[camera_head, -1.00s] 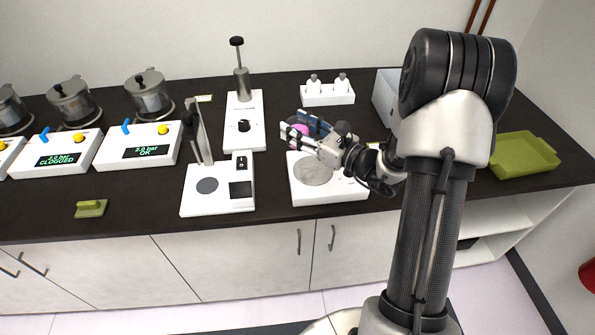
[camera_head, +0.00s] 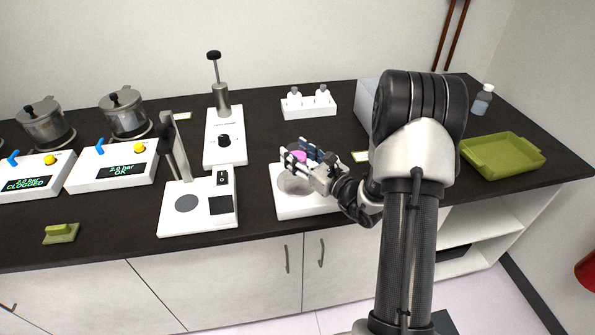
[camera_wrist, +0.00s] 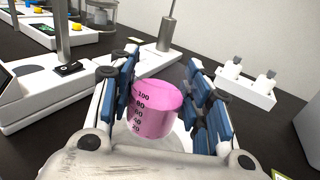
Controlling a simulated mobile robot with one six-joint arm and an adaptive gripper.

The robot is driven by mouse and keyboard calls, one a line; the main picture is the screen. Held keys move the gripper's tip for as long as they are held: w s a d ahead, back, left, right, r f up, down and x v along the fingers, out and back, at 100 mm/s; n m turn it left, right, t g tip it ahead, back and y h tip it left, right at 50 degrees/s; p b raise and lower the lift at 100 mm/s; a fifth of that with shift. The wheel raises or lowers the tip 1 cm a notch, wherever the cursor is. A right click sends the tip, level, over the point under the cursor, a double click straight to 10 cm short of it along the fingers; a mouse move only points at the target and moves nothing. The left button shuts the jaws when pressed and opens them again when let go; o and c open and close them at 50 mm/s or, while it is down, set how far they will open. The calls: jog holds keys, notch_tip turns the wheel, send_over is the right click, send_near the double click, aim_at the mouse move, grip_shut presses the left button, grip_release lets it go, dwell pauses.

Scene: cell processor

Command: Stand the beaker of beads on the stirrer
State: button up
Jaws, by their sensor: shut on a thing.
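The beaker (camera_wrist: 155,118) is pink and marked with a scale up to 100. In the wrist view it sits between the blue finger pads of my gripper (camera_wrist: 160,82), which is shut on it. In the head view the pink beaker (camera_head: 299,156) shows partly behind the fingers of my gripper (camera_head: 303,150). Beneath is a white box with a round pale plate, which I take as the stirrer (camera_head: 290,208). The beaker is over or near the plate's far part; I cannot tell whether it touches. I cannot make out separate beads.
To the left stands a white device (camera_head: 170,222) with a grey disc and an upright post. A white device with a plunger (camera_head: 224,150) and a white bottle rack (camera_head: 309,107) are behind. A green tray (camera_head: 503,155) is at the right. Dark counter lies bare in between.

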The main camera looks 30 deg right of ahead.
jog(key=shift+f+b, duration=0.7)
jog(key=shift+f, duration=1.55)
jog(key=shift+f, duration=0.15)
jog(key=o, duration=1.5)
